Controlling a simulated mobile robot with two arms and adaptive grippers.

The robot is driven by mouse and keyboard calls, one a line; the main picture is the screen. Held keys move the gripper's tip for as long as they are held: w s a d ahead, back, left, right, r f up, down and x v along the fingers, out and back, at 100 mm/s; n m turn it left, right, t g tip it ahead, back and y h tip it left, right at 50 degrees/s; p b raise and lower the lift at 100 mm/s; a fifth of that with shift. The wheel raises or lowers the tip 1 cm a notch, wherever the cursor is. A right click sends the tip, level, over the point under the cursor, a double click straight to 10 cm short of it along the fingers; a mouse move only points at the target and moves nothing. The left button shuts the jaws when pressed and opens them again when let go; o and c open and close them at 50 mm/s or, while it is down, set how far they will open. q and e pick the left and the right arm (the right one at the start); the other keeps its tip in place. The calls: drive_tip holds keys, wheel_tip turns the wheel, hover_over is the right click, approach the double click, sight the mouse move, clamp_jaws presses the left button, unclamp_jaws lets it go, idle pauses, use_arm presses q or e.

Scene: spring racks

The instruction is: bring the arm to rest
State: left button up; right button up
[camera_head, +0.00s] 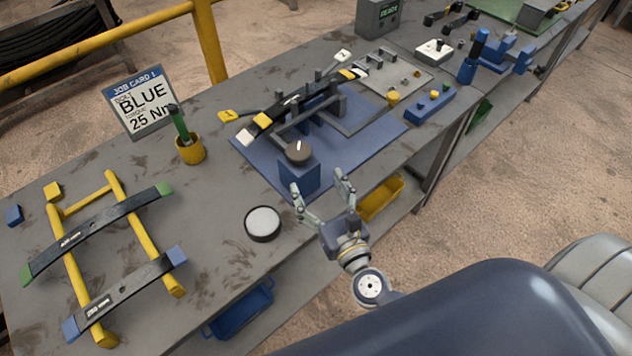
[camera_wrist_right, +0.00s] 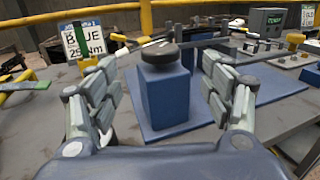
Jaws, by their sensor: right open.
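My right gripper (camera_head: 322,190) is open and empty at the front edge of the workbench (camera_head: 215,215). Its fingers stand apart, with nothing between the tips. A blue block with a dark round knob (camera_head: 298,152) stands just beyond it on a blue base plate (camera_head: 375,138). In the right wrist view the open right gripper (camera_wrist_right: 160,105) frames that same blue block (camera_wrist_right: 165,98), which stands beyond the fingers. I cannot tell whether any finger touches it. My left gripper does not show in either view.
A yellow rack (camera_head: 62,258) with dark spring leaves stands at left. A round white-topped dish (camera_head: 263,222) lies near the front edge. A job card (camera_head: 140,102) reads "BLUE 25 Nm". A yellow cup (camera_head: 190,150) stands beside it. Blue (camera_head: 240,310) and yellow bins (camera_head: 382,198) sit below.

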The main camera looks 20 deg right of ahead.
idle(0.4)
drive_tip(key=s+d+f+m+g+h, duration=0.1)
drive_tip(key=s+d+m+g+h, duration=0.4)
drive_tip(key=m, duration=0.6)
drive_tip(key=d+f+m+g+h, duration=0.1)
drive_tip(key=d+m+h, duration=0.1)
drive_tip(key=d+m, duration=0.7)
drive_tip(key=s+a+f+m+g+y, duration=0.3)
drive_tip(key=s+a+m+g, duration=0.15)
drive_tip(key=s+m, duration=0.25)
drive_tip(key=s+a+f+m+g+y, duration=0.35)
drive_tip(key=s+a+m, duration=0.25)
drive_tip(key=s+m, duration=0.2)
wheel_tip(320, 180, down, 29)
drive_tip(key=s+g+b, duration=0.1)
drive_tip(key=g+b, duration=0.1)
drive_tip(key=b, duration=0.1)
drive_tip(key=s+d+f+n+g+b, duration=0.1)
drive_tip(key=s+d+f+b, duration=0.1)
drive_tip(key=s+f, duration=1.5)
drive_tip(key=shift+d+f, duration=0.4)
drive_tip(key=shift+f, duration=0.05)
